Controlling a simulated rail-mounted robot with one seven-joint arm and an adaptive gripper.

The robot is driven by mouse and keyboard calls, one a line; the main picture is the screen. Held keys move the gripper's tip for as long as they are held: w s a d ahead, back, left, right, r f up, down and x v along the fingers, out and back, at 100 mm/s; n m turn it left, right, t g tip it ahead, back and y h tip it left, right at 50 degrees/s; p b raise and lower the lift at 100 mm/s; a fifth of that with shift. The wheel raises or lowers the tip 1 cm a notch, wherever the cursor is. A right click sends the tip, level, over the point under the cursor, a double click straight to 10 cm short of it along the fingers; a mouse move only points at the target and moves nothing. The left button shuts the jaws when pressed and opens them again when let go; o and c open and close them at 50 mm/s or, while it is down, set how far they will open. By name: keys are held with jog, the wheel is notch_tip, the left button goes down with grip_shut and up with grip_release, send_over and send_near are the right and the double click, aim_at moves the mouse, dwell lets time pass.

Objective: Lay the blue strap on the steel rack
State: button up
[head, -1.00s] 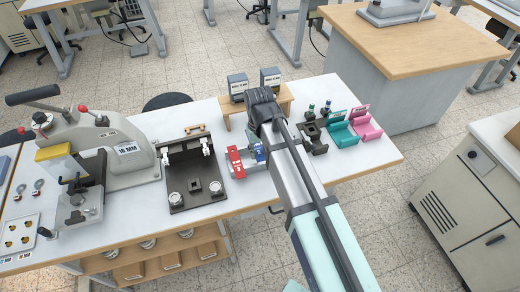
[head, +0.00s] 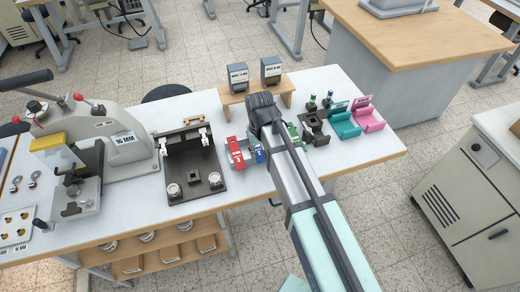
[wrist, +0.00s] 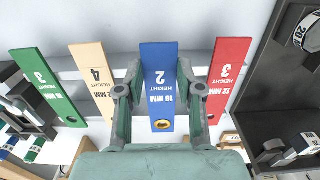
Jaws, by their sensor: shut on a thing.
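The blue strap (wrist: 160,85), marked 16 MM and 2, lies between the two fingers of my gripper (wrist: 160,68) in the wrist view, with a brass-rimmed hole at its near end. My gripper is shut on it. In the head view the blue strap (head: 259,154) shows beside my arm, right of a red strap (head: 236,153). Pale grey bars of what looks like the steel rack (wrist: 203,72) run crosswise behind the straps. I cannot tell whether the blue strap touches them.
A green strap (wrist: 46,88) and a tan strap (wrist: 92,82) lie left of the blue one in the wrist view. A dark fixture (head: 183,190) stands left of the straps. A wooden stand (head: 235,99) with two grey boxes is behind my gripper. Teal and pink holders stand right.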

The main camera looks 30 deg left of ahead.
jog(key=shift+f, duration=0.3)
jog(key=o, duration=1)
jog(key=shift+r, duration=0.1)
notch_tip(320, 180, up, 12)
jog(key=shift+f, duration=0.1)
